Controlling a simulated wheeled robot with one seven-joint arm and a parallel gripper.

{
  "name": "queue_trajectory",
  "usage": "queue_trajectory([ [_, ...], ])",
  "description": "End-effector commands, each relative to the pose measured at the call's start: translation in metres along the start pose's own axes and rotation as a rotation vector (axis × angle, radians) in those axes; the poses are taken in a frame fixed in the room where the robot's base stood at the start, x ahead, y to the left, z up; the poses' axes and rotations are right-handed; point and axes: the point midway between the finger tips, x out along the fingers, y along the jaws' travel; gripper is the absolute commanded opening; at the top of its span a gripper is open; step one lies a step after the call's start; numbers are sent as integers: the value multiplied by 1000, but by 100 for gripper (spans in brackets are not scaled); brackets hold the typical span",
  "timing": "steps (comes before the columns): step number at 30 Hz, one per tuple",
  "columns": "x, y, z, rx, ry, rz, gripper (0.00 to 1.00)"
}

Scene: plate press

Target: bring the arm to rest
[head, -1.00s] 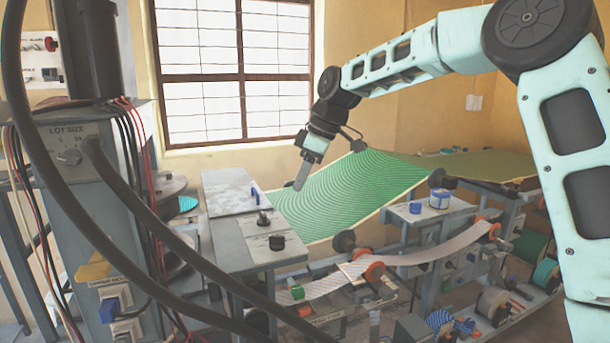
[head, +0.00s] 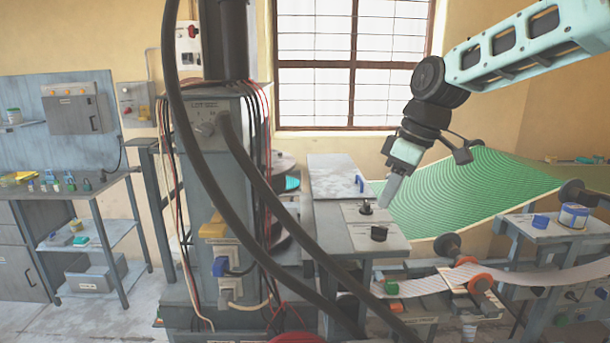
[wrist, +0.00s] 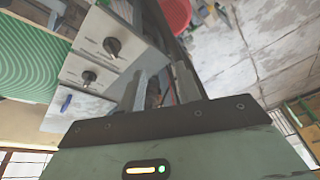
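My gripper (head: 384,200) hangs from my pale teal arm, right of the grey machine column. It points down, tilted, and in the head view its tip overlaps the edge between the knob panel (head: 360,242) and the green striped sheet (head: 465,195). I cannot tell its exact height above them. In the wrist view my gripper (wrist: 160,82) shows two fingers apart with a gap between them. Nothing is held. The panel's two black knobs show beside the fingers, one nearer (wrist: 112,45) and one farther (wrist: 89,77).
The column (head: 215,150) with thick black hoses stands left of my gripper. A paper strip (head: 540,276) runs over orange rollers at lower right. A bench (head: 60,192) with small bottles stands far left. Bare floor (wrist: 265,50) shows right in the wrist view.

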Motion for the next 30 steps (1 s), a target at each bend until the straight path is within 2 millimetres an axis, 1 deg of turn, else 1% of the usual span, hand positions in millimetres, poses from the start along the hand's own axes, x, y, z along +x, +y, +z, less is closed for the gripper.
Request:
queue_trajectory([
  [1,13,-37,-1,5,-35,-7,34],
  [2,20,-56,2,20,-54,-9,34],
  [3,29,-82,6,39,-77,-10,34],
  [4,35,-100,11,56,-93,-9,34],
  [5,41,-119,17,73,-110,-7,34],
  [6,49,-143,27,97,-131,-3,34],
  [8,58,-177,47,135,-160,7,34],
  [9,64,-197,61,161,-177,15,34],
  [11,70,-223,83,201,-198,28,34],
  [12,74,-238,97,225,-208,36,34],
  [13,76,-247,108,242,-217,41,34],
  [15,80,-264,130,279,-229,54,34],
  [16,82,-270,138,291,-232,59,34],
  [18,84,-279,152,317,-240,67,34],
  [20,85,-283,160,331,-243,71,34],
  [23,86,-286,165,341,-244,74,34],
  [30,86,-286,165,342,-245,73,34],
])
